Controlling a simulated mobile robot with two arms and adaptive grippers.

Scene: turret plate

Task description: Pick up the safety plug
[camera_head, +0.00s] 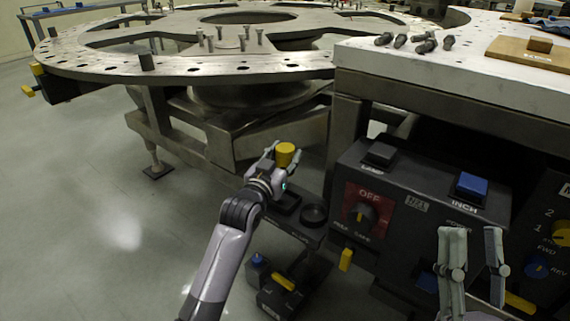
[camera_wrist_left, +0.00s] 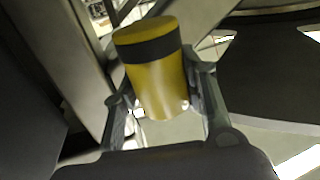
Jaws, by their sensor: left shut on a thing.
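The safety plug (camera_wrist_left: 158,85) is a yellow cylinder with a dark band near its top. In the left wrist view it sits between the two fingers of my left gripper (camera_wrist_left: 163,103), slightly tilted. In the head view the yellow plug (camera_head: 285,153) shows at the tip of my left gripper (camera_head: 280,158), above a small dark shelf with a round socket (camera_head: 314,214). My left gripper is shut on the plug. My right gripper (camera_head: 474,262) is at the lower right in front of the control panel, its two fingers apart with nothing seen between them.
The control panel (camera_head: 411,205) with a red OFF switch plate and a blue INCH button stands to the right of my left gripper. A large turret plate (camera_head: 110,66) spans the back. A white table (camera_head: 470,60) holds several dark bolts. Grey floor is open at left.

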